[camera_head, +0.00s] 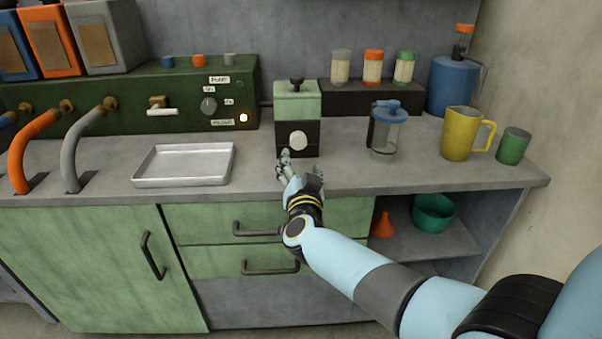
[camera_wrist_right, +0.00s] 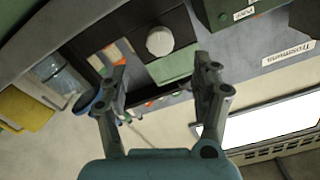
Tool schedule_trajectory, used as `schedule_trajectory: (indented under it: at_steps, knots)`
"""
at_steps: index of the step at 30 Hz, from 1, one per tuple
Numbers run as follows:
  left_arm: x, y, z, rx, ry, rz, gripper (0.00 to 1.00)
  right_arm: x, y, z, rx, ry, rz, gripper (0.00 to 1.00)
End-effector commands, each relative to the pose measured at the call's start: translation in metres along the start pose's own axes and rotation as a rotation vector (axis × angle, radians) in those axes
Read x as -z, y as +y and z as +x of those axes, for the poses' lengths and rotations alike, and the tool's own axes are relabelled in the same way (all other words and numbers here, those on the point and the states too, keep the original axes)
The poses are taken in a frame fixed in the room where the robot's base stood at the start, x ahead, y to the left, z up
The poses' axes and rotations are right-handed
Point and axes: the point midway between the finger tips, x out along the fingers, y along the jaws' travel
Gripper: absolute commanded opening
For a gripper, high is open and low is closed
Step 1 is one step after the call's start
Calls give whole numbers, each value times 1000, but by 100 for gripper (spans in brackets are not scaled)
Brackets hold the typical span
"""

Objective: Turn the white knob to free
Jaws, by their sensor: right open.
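The white knob (camera_head: 298,140) is a round disc on the black lower front of a small grinder-like box (camera_head: 297,103) with a pale green upper part. It also shows in the wrist view (camera_wrist_right: 160,41), beyond and roughly between the fingertips. I cannot read any mark on it that tells its setting. My right gripper (camera_head: 301,170) is open and empty, just in front of and below the knob at the counter's front edge. In the wrist view my right gripper (camera_wrist_right: 160,75) has its fingers spread wide, apart from the knob. My left gripper is not in view.
A metal tray (camera_head: 185,183) lies left of the box. A clear jar with a blue lid (camera_head: 387,130) stands to its right, then a yellow jug (camera_head: 460,138) and a green cup (camera_head: 513,147). A green panel (camera_head: 130,100) with a lit lamp stands behind.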

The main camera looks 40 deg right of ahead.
Motion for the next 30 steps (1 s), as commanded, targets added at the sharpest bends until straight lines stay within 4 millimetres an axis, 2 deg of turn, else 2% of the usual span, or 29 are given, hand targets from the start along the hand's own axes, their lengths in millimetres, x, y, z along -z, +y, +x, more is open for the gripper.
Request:
schedule_trajectory:
  at_steps: [3, 7, 24, 26, 29, 30]
  knots:
    - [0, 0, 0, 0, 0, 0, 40, 0, 0, -16, 0, 0, 1, 65]
    - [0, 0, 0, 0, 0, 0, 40, 0, 0, -24, 0, 1, 0, 65]
    - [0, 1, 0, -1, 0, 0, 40, -1, 1, -26, -1, -1, -2, 65]
    - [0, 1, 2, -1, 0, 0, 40, -7, 8, -31, -5, -11, -10, 65]
    - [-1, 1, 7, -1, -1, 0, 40, -31, 37, -50, -22, -52, -52, 65]
    - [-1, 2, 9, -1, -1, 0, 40, -47, 53, -62, -24, -80, -92, 65]
